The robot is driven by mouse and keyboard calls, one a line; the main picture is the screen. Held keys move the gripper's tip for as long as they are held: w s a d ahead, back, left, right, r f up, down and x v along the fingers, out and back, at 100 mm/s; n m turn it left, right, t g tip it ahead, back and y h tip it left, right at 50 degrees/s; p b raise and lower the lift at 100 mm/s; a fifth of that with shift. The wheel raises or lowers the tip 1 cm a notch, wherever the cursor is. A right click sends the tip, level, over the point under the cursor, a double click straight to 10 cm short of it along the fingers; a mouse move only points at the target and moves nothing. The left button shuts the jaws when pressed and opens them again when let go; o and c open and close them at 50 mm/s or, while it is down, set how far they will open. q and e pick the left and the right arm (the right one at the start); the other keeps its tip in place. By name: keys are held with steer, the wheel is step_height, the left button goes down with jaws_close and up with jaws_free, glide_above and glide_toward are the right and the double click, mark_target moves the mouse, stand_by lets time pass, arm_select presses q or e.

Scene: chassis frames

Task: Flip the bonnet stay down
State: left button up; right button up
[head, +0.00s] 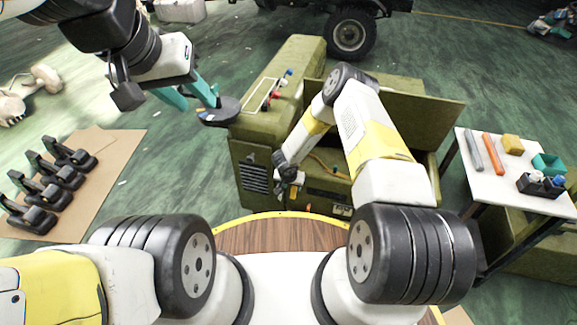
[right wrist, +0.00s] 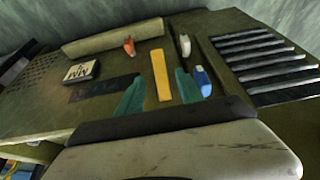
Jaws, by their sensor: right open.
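The green chassis (head: 247,150) stands ahead of me, with a slotted grille (head: 254,178) at its front left. My right gripper (head: 288,178) is at its front, small and partly hidden by its own arm. In the right wrist view its two teal fingers (right wrist: 157,92) are apart. A yellow strip (right wrist: 160,75) shows between them; I cannot tell whether it touches either finger, or whether it is the bonnet stay. Orange (right wrist: 128,46), white (right wrist: 184,45) and blue (right wrist: 202,80) pieces are close by. My left gripper (head: 196,99) is open beside a dark round disc (head: 221,111) at the chassis corner.
A white side table (head: 500,184) at the right holds grey and orange bars, a yellow block and small bins. A brown mat (head: 105,170) at the left carries several black stands. A wheeled vehicle (head: 350,33) is behind. Green floor is free between mat and chassis.

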mark_target(293, 190)
steer(key=x, duration=0.7)
steer(key=shift+w+f, duration=0.15)
steer(key=shift+f, duration=0.1)
jaws_close()
stand_by(1.1)
